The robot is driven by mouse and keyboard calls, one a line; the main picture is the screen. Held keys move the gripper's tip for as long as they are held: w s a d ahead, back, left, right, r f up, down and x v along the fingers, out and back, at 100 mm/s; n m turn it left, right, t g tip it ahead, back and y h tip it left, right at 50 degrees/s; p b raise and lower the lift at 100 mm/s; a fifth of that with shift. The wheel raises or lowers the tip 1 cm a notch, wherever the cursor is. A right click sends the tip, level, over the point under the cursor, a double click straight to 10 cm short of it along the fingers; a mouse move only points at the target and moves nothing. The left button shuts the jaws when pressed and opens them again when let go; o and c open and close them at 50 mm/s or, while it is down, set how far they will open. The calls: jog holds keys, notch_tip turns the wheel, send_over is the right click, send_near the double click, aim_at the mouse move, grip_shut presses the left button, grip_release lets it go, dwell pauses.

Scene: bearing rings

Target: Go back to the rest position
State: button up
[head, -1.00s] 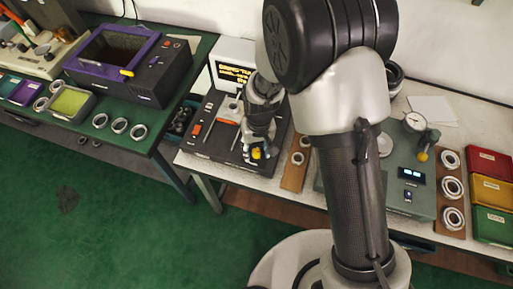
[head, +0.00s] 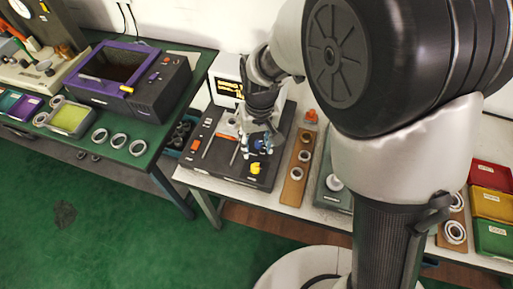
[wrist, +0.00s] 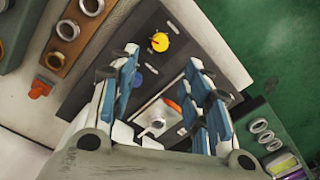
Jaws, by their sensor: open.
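My gripper (head: 258,143) hangs above the black machine (head: 215,160) on the light bench in the head view. Its blue-and-grey fingers are apart, with nothing held between them, in the wrist view (wrist: 165,82). Below them lie the machine's light plate with a silver round part (wrist: 158,124) and an orange piece (wrist: 172,105). A yellow knob (wrist: 160,42) on the machine is just beyond the fingertips. My arm's large links cover much of the right side of the head view.
A wooden strip with several rings (head: 294,188) lies right of the machine, an orange-capped object (head: 310,117) behind it. A green table (head: 165,128) at left bears a purple-framed box (head: 115,62) and loose rings. Coloured bins (head: 491,205) stand far right. Green floor is clear at front left.

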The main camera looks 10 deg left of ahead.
dwell(0.5)
jog(key=s+d+r+m+t, duration=0.2)
jog(key=s+d+r, duration=0.1)
jog(key=d+r, duration=0.5)
jog(key=s+d+r+m+t, duration=0.1)
jog(key=s+d+r, duration=0.3)
jog(key=d+r, duration=0.5)
jog(key=s+d+r+m+t, duration=0.1)
jog(key=s+d+r+m, duration=0.1)
jog(key=s+d, duration=0.4)
jog(key=shift+s+d+t, duration=0.15)
jog(key=shift+s+t, duration=0.25)
jog(key=shift+s, duration=0.65)
